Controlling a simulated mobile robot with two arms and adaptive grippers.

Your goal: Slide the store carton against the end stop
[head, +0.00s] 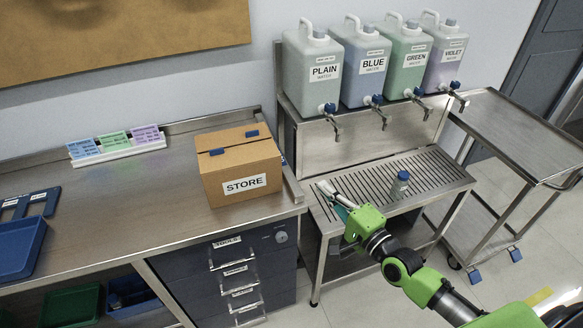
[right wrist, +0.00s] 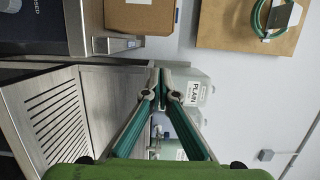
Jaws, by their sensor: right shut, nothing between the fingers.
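The store carton (head: 230,187), a brown box labelled STORE with blue tabs, stands upright at the right end of the steel counter. Its top edge shows in the right wrist view (right wrist: 140,18). A raised metal edge (head: 293,183), which looks like the end stop, runs along the counter's right end beside the carton. I cannot tell whether they touch. My right gripper (head: 326,189) is shut and empty, to the right of the carton and apart from it, over the slotted drain bench. Its closed fingers show in the right wrist view (right wrist: 161,78). My left gripper is out of view.
A card rack (head: 117,145) sits at the counter's back, a blue tray (head: 18,245) at left. The counter left of the carton is clear.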

